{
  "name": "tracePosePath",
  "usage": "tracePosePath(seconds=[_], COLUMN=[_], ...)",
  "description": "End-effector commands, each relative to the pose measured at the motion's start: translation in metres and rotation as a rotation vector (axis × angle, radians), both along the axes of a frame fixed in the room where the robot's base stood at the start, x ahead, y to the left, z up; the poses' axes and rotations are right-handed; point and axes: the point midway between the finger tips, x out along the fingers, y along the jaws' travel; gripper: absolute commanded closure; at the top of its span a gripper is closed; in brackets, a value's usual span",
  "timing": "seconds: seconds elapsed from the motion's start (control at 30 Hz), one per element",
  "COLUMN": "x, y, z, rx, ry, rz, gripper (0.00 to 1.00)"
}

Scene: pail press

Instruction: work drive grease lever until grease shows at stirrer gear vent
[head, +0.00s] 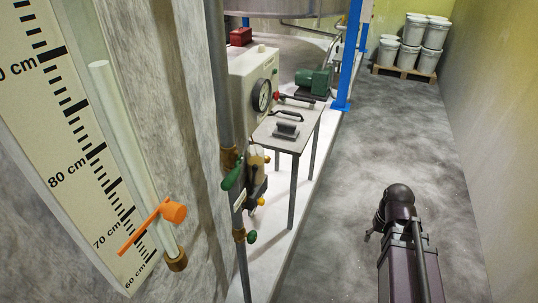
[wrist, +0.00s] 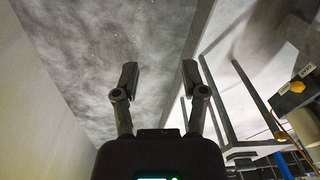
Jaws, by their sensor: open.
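My gripper (wrist: 160,78) is open and empty in the wrist view, its two dark fingers apart over bare grey floor. In the head view my arm stands at the lower right, and the gripper's fingers cannot be made out. A dark lever-like handle (head: 287,115) lies at the small metal table, near a red-knobbed rod (head: 278,96). A green motor-like unit (head: 312,82) sits behind them. I cannot tell which part is the grease lever. The stirrer gear vent and any grease cannot be made out. My gripper touches nothing visible.
The metal table (head: 273,138) stands on a white plinth beside a cabinet with a dial gauge (head: 262,96). A pipe with green-handled valves (head: 233,173) and a centimetre scale (head: 75,150) stand nearer. White pails (head: 411,56) stand at the back. The aisle floor (head: 385,140) is clear.

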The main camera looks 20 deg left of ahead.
Motion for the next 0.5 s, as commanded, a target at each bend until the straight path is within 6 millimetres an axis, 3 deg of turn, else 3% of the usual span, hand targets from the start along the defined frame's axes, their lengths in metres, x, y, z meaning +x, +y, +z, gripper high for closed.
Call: tracePosePath(seconds=[0.17,0.27,0.5], x=[0.046,0.071,0.121], y=[0.058,0.103,0.23], z=[0.02,0.033,0.069], rx=[0.082,0.142,0.291], ry=[-0.055,-0.102,-0.252], rz=[0.239,0.412,0.842], gripper=[0.44,0.44,0.44])
